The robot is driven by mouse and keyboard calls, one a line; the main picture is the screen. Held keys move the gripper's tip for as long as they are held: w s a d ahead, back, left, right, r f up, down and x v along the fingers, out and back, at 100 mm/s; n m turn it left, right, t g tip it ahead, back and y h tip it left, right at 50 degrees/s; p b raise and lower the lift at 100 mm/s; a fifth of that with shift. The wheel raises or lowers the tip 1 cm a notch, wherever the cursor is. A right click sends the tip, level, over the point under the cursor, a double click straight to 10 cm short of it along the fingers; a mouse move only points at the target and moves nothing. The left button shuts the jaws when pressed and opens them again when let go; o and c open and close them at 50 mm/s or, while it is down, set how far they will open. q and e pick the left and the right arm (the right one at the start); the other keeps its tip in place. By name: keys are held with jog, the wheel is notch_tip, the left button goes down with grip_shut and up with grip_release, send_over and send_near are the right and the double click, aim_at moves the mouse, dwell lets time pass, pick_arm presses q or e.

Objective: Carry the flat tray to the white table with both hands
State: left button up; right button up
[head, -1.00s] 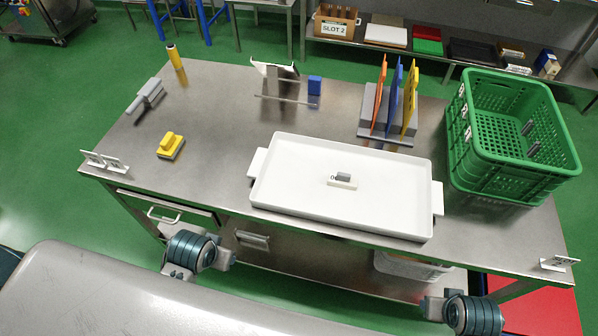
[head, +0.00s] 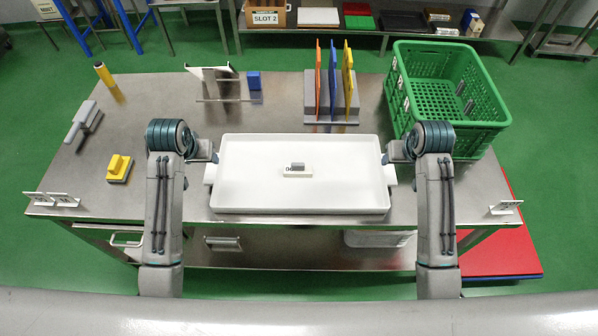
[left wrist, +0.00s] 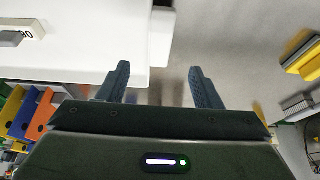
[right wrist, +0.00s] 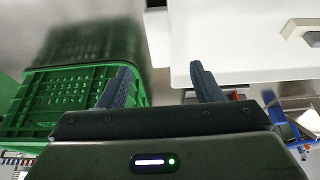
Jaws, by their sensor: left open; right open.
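The flat white tray (head: 250,196) lies on the steel table with a small grey-and-white labelled piece (head: 298,171) in its middle. It has a tab handle at each short end. My left gripper (head: 212,158) is open beside the tray's left end, near the left handle (head: 209,175). In the left wrist view the open fingers (left wrist: 157,85) point toward the handle (left wrist: 161,38), with nothing between them. My right gripper (head: 387,158) is open at the right end, near the right handle (head: 391,177). In the right wrist view its fingers (right wrist: 160,85) are apart and empty by the handle (right wrist: 157,37). No white table is clearly identifiable.
A green crate (head: 403,95) stands right of the tray on the steel table (head: 150,100). A rack with coloured boards (head: 331,122) stands behind the tray. A yellow block (head: 119,168) and grey tool lie at left. Green floor surrounds the table.

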aim_at(212, 167)
pick_arm(q)
jog(key=shift+s+r, duration=0.15)
jog(key=shift+s, duration=0.1)
pick_arm(e)
jog(key=shift+s+r, duration=0.1)
jog(key=shift+s, duration=0.15)
pick_arm(q)
jog(key=x, duration=1.1)
jog(key=shift+w, duration=0.1)
pick_arm(e)
jog(key=x, duration=1.1)
jog(key=shift+w, duration=0.1)
pick_arm(q)
grip_shut()
pick_arm(e)
grip_shut()
pick_arm(q)
jog(key=shift+r, duration=0.1)
pick_arm(e)
jog(key=shift+r, duration=0.1)
